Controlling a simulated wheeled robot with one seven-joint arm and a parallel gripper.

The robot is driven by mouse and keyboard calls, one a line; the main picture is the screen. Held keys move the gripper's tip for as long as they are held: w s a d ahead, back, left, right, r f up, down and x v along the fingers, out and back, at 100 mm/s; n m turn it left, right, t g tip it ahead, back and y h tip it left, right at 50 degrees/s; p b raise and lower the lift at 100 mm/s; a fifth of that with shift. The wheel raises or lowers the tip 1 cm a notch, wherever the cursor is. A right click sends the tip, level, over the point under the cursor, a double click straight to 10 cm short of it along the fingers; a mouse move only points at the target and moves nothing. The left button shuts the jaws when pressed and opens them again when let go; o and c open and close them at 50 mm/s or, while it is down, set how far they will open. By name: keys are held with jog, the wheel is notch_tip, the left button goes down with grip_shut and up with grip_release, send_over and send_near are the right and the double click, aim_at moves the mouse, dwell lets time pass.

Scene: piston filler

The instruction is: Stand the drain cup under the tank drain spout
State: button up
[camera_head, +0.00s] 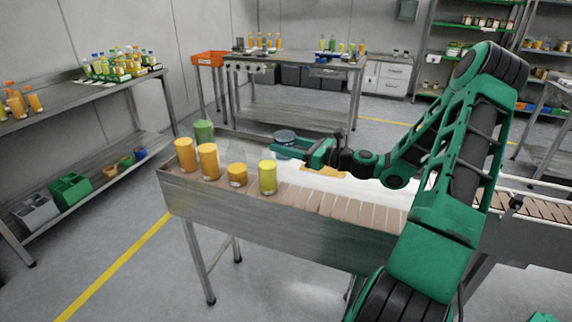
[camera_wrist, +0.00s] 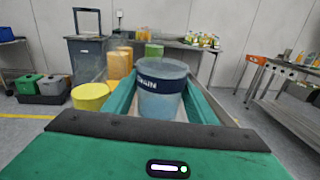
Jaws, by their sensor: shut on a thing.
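The drain cup (camera_wrist: 160,90) is a translucent bluish cup with a dark band and white lettering that ends in "AIN". In the wrist view it stands upright between the two green fingers of my gripper (camera_wrist: 158,100), which are shut on it. In the head view the cup (camera_head: 285,138) shows at the tip of my gripper (camera_head: 290,150), above the far side of the conveyor end. No tank or drain spout can be made out in either view.
Several orange, yellow and green filled containers (camera_head: 208,161) stand on the left end of the slatted conveyor (camera_head: 325,203), close to my gripper. A steel shelf table (camera_head: 80,100) is at the left. Another workbench (camera_head: 290,62) with an orange bin (camera_head: 210,58) stands behind. Open floor lies between.

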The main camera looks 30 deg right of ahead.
jog(key=shift+d+f, duration=0.15)
jog(key=shift+f, duration=0.45)
jog(key=shift+d+f, duration=0.15)
jog(key=shift+f, duration=0.4)
jog(key=shift+s+f, duration=0.1)
jog(key=shift+f, duration=1.9)
jog(key=shift+f, duration=0.1)
jog(key=o, duration=1.1)
